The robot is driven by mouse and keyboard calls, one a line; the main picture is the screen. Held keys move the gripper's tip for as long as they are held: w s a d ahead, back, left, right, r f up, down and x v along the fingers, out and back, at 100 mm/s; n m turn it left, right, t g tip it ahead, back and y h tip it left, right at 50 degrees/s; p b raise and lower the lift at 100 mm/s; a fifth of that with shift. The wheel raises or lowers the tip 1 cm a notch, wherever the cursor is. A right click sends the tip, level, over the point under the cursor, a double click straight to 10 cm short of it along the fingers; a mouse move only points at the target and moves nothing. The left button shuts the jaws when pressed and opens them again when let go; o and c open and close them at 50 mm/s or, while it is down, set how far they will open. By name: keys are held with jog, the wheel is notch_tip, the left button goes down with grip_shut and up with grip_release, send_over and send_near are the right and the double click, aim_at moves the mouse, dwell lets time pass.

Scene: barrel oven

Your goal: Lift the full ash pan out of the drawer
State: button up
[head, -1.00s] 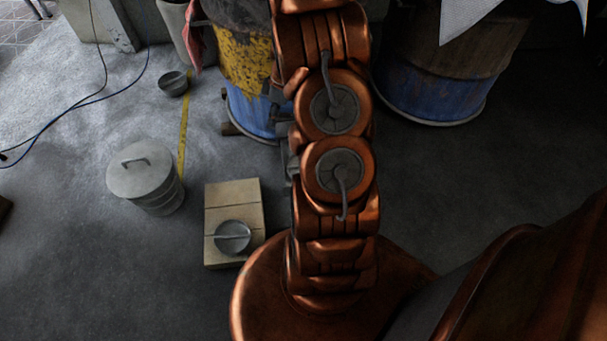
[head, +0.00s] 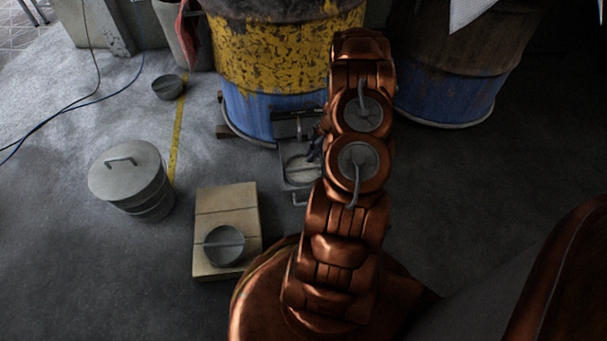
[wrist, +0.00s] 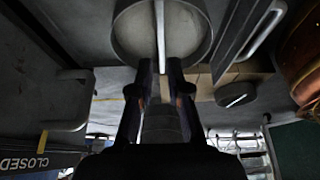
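The ash pan (head: 298,175) is a round grey pan with a bar across its top. It sits in the pulled-out drawer (head: 300,199) at the foot of the yellow and blue barrel (head: 285,60). In the wrist view the pan (wrist: 135,35) fills the top middle, its pale bar pointing down the picture. My gripper (wrist: 160,65) is open, its two fingertips apart at the pan's near edge, with the bar's end between them in the picture. Whether they touch the bar I cannot tell. In the head view my arm hides part of the pan and drawer.
A lidded metal bin (head: 130,180) stands at left. A round grey piece with a bar (head: 223,247) lies on a wooden board (head: 208,205). A small bowl (head: 169,87), cables (head: 75,108) and another barrel (head: 445,95) stand around. Floor at right is clear.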

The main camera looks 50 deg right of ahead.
aim_at(304, 167)
jog(key=shift+b+x, duration=1.7)
jog(key=shift+x, duration=2.15)
jog(key=shift+s, duration=0.1)
jog(key=shift+c, duration=0.4)
grip_shut()
